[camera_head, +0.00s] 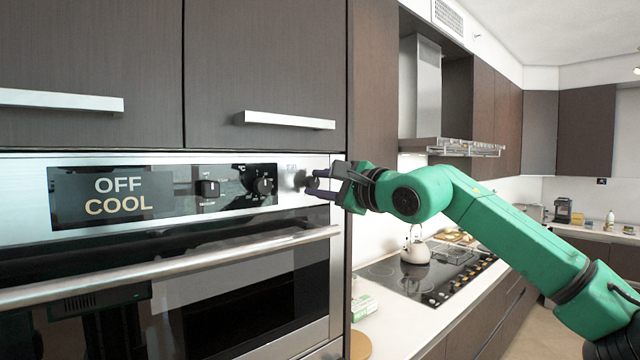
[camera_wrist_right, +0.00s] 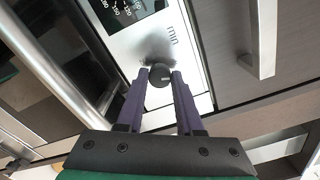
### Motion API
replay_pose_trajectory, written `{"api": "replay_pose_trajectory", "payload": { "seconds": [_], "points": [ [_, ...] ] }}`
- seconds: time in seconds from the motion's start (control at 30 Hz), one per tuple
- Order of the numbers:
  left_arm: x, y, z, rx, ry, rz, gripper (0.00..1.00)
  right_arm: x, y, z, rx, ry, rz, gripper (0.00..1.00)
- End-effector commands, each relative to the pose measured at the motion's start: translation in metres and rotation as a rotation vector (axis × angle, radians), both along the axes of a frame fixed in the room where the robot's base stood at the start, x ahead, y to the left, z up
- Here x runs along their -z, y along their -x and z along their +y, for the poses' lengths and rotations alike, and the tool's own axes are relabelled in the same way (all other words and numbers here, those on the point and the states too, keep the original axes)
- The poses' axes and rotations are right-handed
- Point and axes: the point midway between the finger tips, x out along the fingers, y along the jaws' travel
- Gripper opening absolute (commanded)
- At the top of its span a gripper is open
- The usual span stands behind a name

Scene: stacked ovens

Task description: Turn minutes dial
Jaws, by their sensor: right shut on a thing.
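The oven's control panel (camera_head: 150,195) shows a display reading "OFF" and "COOL". The minutes dial (camera_wrist_right: 160,76) is a small dark round knob on the silver panel, beside a "min" label in the right wrist view. In the head view it is mostly hidden by my right gripper (camera_head: 318,185) at the panel's right end. My right gripper's two purple fingers (camera_wrist_right: 160,88) are on either side of the dial and are shut on it. My left gripper is not in view.
The oven door handle (camera_head: 170,262) runs just below the panel. Cabinet handles (camera_head: 285,120) stick out above it. A counter with a hob (camera_head: 425,275) and a white kettle (camera_head: 416,250) lies to the right, under my right arm.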

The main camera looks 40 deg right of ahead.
Motion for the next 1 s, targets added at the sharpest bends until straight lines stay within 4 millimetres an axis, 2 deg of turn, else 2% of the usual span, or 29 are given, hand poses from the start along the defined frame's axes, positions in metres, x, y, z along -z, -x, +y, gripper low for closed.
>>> {"api": "replay_pose_trajectory", "payload": {
  "seconds": [0.4,1.0],
  "points": [
    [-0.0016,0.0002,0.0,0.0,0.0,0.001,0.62,0.0006,-0.0001,-0.0004,0.001,0.263,0.007,0.0],
    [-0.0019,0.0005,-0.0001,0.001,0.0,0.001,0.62,0.0003,0.0,-0.0003,0.001,0.324,0.007,0.0]
  ]
}}
